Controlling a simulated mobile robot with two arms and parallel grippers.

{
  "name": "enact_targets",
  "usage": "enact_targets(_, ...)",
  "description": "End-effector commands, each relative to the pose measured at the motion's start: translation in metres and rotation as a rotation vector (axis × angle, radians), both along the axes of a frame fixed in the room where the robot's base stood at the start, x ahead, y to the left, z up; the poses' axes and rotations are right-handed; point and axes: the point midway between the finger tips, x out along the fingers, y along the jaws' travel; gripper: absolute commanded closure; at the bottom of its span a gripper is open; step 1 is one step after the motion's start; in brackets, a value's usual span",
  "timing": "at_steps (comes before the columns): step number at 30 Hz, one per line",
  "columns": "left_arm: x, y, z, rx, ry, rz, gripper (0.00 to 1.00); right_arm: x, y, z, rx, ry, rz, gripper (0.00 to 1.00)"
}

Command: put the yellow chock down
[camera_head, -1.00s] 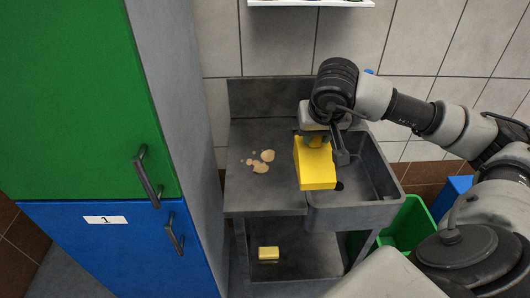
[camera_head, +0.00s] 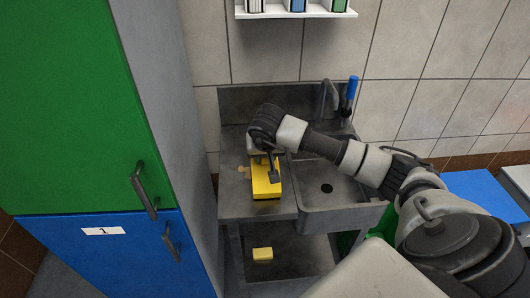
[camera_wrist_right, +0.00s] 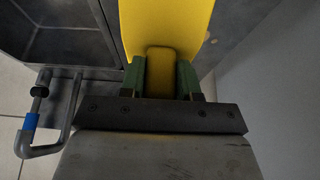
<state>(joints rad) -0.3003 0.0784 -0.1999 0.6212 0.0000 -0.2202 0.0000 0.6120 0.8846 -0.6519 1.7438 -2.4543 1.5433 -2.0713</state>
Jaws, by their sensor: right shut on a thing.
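The yellow chock (camera_head: 266,184) is at the flat left part of the grey sink counter (camera_head: 238,203), left of the basin. My right gripper (camera_head: 266,160) is above it, pointing down, with its jaws mostly hidden by the wrist. In the right wrist view, the green fingers of the gripper (camera_wrist_right: 161,78) are closed on both sides of the block's narrow grip, and the chock's wide yellow body (camera_wrist_right: 165,25) lies beyond. The chock looks to be on or very near the counter; I cannot tell if it touches. My left gripper is out of view.
A small yellow block (camera_head: 262,254) lies on the lower shelf (camera_head: 290,262). A green and blue cabinet (camera_head: 75,120) stands at the left. A blue box (camera_head: 487,195) is at the right.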

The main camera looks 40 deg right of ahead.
Motion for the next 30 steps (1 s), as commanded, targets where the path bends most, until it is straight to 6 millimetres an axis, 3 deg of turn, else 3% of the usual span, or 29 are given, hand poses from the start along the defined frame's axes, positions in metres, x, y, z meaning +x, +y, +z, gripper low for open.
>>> enact_targets(12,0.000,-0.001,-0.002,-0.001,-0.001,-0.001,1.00,0.001,-0.001,-0.007,0.000,-0.005,0.000,1.00)
enact_targets(13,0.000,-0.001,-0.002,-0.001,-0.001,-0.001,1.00,0.000,0.000,-0.008,0.000,-0.002,-0.001,0.67)
enact_targets(18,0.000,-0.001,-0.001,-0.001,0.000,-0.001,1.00,0.000,0.000,-0.007,0.000,-0.002,-0.001,0.43)
enact_targets(30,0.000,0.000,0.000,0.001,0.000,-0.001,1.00,-0.002,0.001,0.003,0.000,-0.006,0.001,0.43)
